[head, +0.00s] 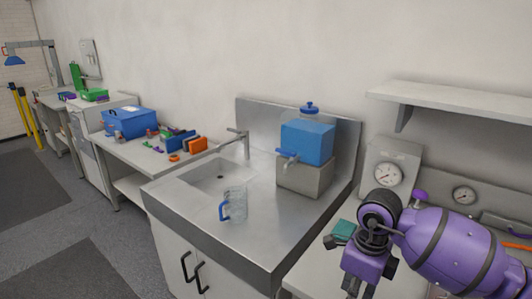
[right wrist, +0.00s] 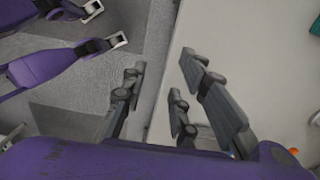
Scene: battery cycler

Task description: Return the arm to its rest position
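My purple right arm (head: 450,245) comes in at the lower right of the head view, bent, with its wrist end over the bench beside the sink unit. In the right wrist view my right gripper (right wrist: 164,68) has its dark fingers spread wide with nothing between them. Its fingers hang over the front edge of a pale bench top (right wrist: 190,30), with the grey floor (right wrist: 160,25) below on the left. I cannot make out its fingertips clearly in the head view. My left gripper does not show in the head view.
A steel sink unit (head: 255,240) holds a clear jug with a blue handle (head: 235,205) and a blue-topped water dispenser (head: 307,145). Gauges (head: 388,174) stand behind my arm, under a wall shelf (head: 460,105). A teal item (head: 343,229) lies near the wrist. The floor at left is clear.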

